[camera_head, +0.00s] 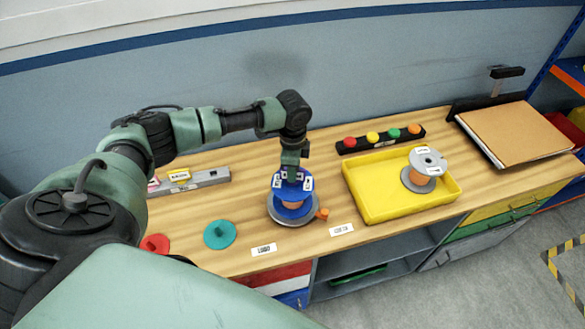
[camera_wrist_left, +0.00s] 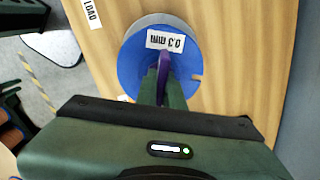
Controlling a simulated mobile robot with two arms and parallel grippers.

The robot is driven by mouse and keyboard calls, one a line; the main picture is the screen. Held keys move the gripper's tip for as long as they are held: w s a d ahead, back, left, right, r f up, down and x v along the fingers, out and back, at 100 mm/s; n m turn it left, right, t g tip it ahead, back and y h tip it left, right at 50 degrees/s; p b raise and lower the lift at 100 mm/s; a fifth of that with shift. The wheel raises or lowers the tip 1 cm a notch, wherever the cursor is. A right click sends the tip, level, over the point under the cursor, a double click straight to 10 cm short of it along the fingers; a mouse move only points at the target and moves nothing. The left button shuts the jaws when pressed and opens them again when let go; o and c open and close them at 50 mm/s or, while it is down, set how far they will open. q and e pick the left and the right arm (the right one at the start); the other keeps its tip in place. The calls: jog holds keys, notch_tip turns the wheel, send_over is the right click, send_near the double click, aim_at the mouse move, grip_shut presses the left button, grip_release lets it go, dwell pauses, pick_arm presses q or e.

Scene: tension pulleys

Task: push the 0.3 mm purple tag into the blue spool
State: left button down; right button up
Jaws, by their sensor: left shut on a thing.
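The blue spool (camera_head: 293,211) stands on a grey round base on the wooden bench, under my left arm. My left gripper (camera_head: 291,176) points down at the top of the spool. In the left wrist view the gripper (camera_wrist_left: 163,88) is shut on the purple tag (camera_wrist_left: 164,66), a narrow piece between its fingers. How deep the tag sits in the spool is hidden by the fingers. My right gripper is not in view.
A yellow tray (camera_head: 363,204) with a grey-flanged spool (camera_head: 428,161) stands to the right. A black strip with coloured knobs (camera_head: 381,139) lies behind it. A green disc (camera_head: 219,234) and a red disc (camera_head: 155,243) lie to the left. An orange knob (camera_head: 322,213) sits beside the blue spool.

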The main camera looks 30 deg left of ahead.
pick_arm(q)
jog(key=shift+f, duration=0.35)
jog(key=shift+s+f, duration=0.1)
jog(key=shift+f, duration=0.05)
dwell(0.5)
jog(key=c, duration=1.5)
grip_release()
jog(key=shift+o, duration=0.2)
notch_tip(320, 180, up, 7)
jog(key=shift+f+b, duration=0.15)
jog(key=shift+b, duration=1)
jog(key=shift+r, duration=0.55)
jog(key=shift+f, duration=0.1)
